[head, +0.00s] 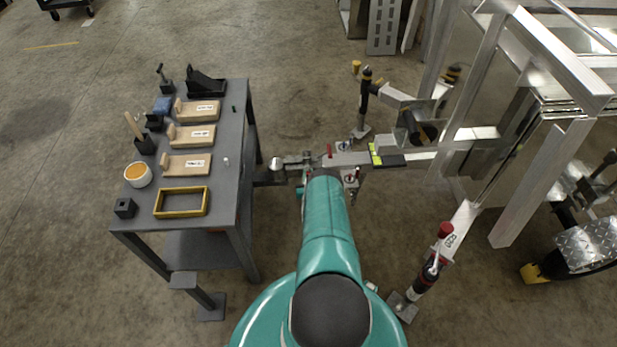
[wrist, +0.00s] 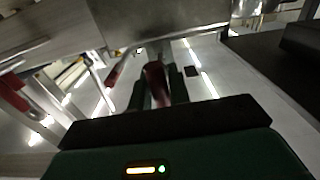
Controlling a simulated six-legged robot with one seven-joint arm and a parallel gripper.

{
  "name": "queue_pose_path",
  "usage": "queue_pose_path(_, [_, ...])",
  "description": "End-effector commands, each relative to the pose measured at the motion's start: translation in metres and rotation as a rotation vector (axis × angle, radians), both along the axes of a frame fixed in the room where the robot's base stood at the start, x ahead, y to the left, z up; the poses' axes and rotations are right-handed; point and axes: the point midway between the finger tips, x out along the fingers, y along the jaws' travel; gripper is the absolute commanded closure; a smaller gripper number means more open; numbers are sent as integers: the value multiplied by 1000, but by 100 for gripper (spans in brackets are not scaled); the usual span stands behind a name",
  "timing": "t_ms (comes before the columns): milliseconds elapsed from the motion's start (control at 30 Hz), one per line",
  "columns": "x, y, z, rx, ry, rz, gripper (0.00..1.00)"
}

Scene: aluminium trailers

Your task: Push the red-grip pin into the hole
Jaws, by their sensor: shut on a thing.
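In the wrist view my gripper (wrist: 158,93) is shut on the dark red grip of the pin (wrist: 154,72), which lies between the two green fingers. The pin's far end is hidden or too dark to make out. In the head view my arm covers the gripper and the held pin, at the trailer's coupling bar (head: 350,158).
The aluminium trailer frame (head: 545,185) stands to the right. A red-topped jack (head: 432,265) stands at lower right. Open floor lies behind.

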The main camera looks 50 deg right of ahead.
Motion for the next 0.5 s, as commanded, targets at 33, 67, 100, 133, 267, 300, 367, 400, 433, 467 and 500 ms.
queue_pose_path(33, [1, -1, 0, 0, 0, 0, 100])
queue_pose_path(67, [1, -1, 0, 0, 0, 0, 100])
queue_pose_path(100, [2, -2, 0, 0, 0, 0, 100])
queue_pose_path(133, [2, -2, 0, 0, 0, 0, 100])
queue_pose_path(267, [4, -5, 0, -1, -1, 0, 100])
queue_pose_path(300, [5, -6, 0, -1, -1, 0, 100])
queue_pose_path(367, [6, -7, 0, -1, -1, 0, 100])
queue_pose_path(400, [6, -7, 0, -1, -1, 0, 100])
queue_pose_path(433, [7, -8, 0, 0, 0, 0, 100])
queue_pose_path(467, [7, -8, 0, 0, 0, 0, 100])
queue_pose_path(500, [8, -9, 0, 0, 0, 0, 100])
